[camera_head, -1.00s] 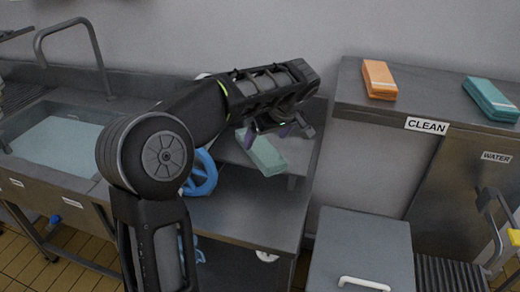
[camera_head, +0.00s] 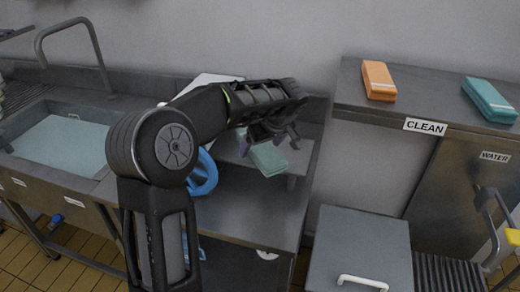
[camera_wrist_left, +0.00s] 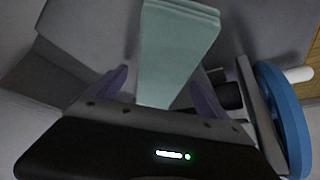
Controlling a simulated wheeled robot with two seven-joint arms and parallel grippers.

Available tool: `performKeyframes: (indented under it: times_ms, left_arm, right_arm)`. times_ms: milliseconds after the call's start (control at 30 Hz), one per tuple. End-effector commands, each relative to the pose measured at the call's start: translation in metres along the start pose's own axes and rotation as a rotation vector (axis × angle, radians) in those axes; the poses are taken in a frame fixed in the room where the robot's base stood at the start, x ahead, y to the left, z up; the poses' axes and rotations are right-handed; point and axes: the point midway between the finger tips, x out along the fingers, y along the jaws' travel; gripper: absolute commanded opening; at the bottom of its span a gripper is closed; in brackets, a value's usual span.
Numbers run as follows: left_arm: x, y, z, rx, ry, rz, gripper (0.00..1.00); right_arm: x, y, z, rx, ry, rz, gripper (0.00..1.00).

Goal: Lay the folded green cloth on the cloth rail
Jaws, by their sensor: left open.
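A folded pale green cloth (camera_head: 268,160) lies on a grey raised surface beside the blue wheel. It also shows in the left wrist view (camera_wrist_left: 178,45). My left gripper (camera_head: 270,142) is open just over the cloth and partly hides its far end. In the left wrist view my two purple fingers (camera_wrist_left: 160,85) stand apart, one on each side of the cloth's near end. I cannot tell whether they touch it. My right gripper is not in view. I cannot make out a cloth rail for certain.
A blue wheel (camera_head: 203,174) is close to my left arm. The sink (camera_head: 60,145) is at left. An orange cloth (camera_head: 378,80) and a teal cloth (camera_head: 490,100) lie on the counter marked CLEAN (camera_head: 425,126). A grey lidded box (camera_head: 360,250) stands in front.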

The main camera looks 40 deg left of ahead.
Motion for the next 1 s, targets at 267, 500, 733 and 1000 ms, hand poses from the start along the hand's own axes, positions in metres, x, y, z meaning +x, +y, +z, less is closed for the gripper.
performKeyframes:
  times_ms: [267, 500, 733, 1000]
  left_arm:
    - [-0.0002, 0.0000, -0.0001, 0.000, 0.000, 0.000, 0.75]
    - [-0.0002, 0.0000, -0.0001, 0.000, 0.000, 0.000, 0.56]
    - [-0.0002, 0.0000, -0.0001, 0.000, 0.000, 0.000, 0.37]
    - [-0.0002, 0.0000, 0.0000, 0.000, 0.000, 0.000, 0.15]
  right_arm:
    - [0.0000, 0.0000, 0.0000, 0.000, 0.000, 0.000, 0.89]
    - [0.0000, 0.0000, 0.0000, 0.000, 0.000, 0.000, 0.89]
    - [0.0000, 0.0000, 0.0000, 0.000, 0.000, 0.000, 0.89]
    - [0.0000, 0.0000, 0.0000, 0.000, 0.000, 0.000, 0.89]
